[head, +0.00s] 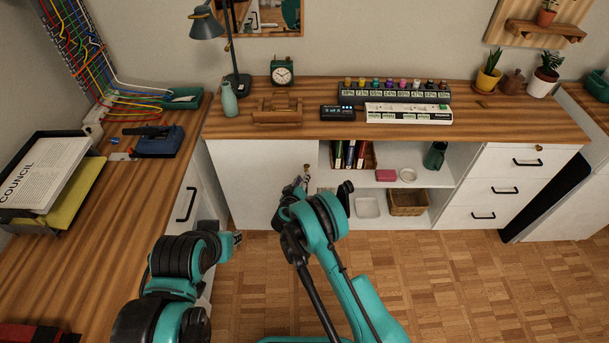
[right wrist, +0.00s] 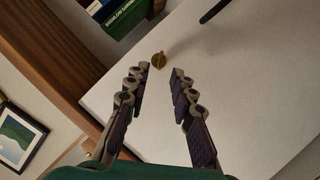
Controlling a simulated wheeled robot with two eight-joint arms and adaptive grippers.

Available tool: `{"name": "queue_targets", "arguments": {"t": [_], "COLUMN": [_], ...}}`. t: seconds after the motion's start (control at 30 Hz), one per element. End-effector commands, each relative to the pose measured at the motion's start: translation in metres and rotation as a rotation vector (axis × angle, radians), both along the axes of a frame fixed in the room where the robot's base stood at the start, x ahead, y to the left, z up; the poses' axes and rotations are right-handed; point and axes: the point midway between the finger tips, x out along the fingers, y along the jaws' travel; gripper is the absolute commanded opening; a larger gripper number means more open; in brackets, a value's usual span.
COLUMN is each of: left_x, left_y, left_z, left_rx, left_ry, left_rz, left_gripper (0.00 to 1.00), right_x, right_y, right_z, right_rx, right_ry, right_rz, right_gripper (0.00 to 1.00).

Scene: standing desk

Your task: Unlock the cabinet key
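A small brass key (head: 307,167) sits at the upper right of the white cabinet door (head: 255,178), below the wooden desktop. In the right wrist view the key (right wrist: 158,60) stands out from the white panel, just beyond and between my fingertips. My right gripper (right wrist: 163,72) is open with nothing between its fingers. In the head view the right gripper (head: 301,184) is in front of the door, close below the key, partly hidden by my arm. My left gripper (head: 238,238) is lower left, away from the key; its fingers are too small to read.
Open shelves (head: 386,183) with books, a pink box and a basket (head: 408,202) lie right of the door. White drawers (head: 516,187) with another brass lock stand further right. The left desk (head: 60,258) runs beside my left arm. A dark bar handle (right wrist: 222,10) shows in the right wrist view.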

Motion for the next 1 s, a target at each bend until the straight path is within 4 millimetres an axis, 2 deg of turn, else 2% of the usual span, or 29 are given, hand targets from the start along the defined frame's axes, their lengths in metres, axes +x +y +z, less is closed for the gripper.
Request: {"name": "queue_targets", "arguments": {"t": [0.1,0.2,0.53,0.77,0.87,1.0], "left_x": [0.0,0.0,0.0,0.0,0.0,0.0], "left_y": [0.0,0.0,0.0,0.0,0.0,0.0], "left_z": [0.0,0.0,0.001,0.03,0.025,0.015], "left_rx": [0.0,0.0,0.0,0.0,0.0,0.0], "left_ry": [0.0,0.0,0.0,0.0,0.0,0.0], "left_rz": [0.0,0.0,0.0,0.0,0.0,0.0], "left_gripper": [0.24,0.24,0.24,0.24,0.24,0.24], "right_x": [-0.015,-0.022,-0.024,-0.03,-0.025,-0.006], "right_y": [0.004,0.005,0.006,0.007,0.005,0.0], "right_z": [0.005,0.007,0.008,0.015,0.008,-0.001], "right_rx": [0.0,0.001,0.001,0.001,0.001,0.001], "right_ry": [0.0,0.0,0.0,0.0,0.001,0.001], "right_rz": [0.001,0.0,0.0,-0.002,-0.003,-0.004], "right_gripper": [0.24,0.24,0.24,0.24,0.24,0.24]}}
